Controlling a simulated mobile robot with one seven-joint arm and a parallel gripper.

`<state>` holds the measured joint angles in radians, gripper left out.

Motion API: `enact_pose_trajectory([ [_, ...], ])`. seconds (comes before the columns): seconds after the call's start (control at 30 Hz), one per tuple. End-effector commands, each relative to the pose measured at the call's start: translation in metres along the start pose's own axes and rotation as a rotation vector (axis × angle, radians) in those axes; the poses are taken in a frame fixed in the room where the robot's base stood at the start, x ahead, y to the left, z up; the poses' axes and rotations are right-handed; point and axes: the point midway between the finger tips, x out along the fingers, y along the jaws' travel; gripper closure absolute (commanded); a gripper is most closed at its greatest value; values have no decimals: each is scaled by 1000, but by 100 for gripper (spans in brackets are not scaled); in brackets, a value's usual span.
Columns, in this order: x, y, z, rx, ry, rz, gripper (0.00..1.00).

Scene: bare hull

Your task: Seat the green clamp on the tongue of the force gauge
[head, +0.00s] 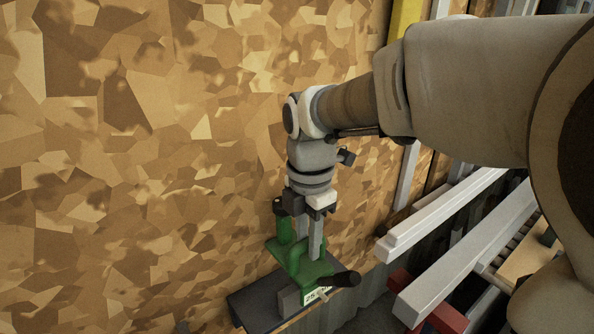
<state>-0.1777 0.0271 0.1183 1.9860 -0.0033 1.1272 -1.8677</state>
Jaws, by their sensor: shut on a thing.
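My gripper (314,238) points down from above and is shut on the clamp's raised green part. A grey block (289,303) and a small white label with dark figures (317,295) show just below the clamp; they look like part of the force gauge. The gauge's tongue is hidden by the clamp. I cannot tell whether the clamp touches it.
A dark flat surface (257,308) lies under the grey block, close to the patchy brown wall (130,150). White beams (445,215) and a red piece (440,315) stand to the right. My arm crosses the upper right.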

Motion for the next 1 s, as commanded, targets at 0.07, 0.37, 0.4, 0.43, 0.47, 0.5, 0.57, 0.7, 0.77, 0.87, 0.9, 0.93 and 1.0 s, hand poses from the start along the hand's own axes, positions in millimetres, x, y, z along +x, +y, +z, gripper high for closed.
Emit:
enact_pose_trajectory([
  [0.07, 5, 0, 0, 0, -1, 2, 100],
  [0.37, 18, 0, 0, 0, 0, 1, 100],
  [0.4, 20, 0, 0, 0, 0, 1, 100],
  [0.43, 22, 0, 0, 0, 0, 1, 100],
  [0.47, 23, 0, 0, 0, 0, 1, 100],
  [0.5, 25, 0, 0, 0, -1, 1, 100],
  [0.57, 27, 0, 0, 0, -1, 2, 100],
  [0.7, 30, 0, 0, 0, -1, 2, 100],
  [0.77, 31, 0, 0, 0, -1, 2, 100],
  [0.87, 31, 0, 0, 0, -1, 2, 100],
  [0.9, 31, 0, 0, 0, -1, 2, 100],
  [0.93, 31, 0, 0, 0, -1, 2, 100],
  [1.0, 31, 0, 0, 0, -1, 2, 100],
])
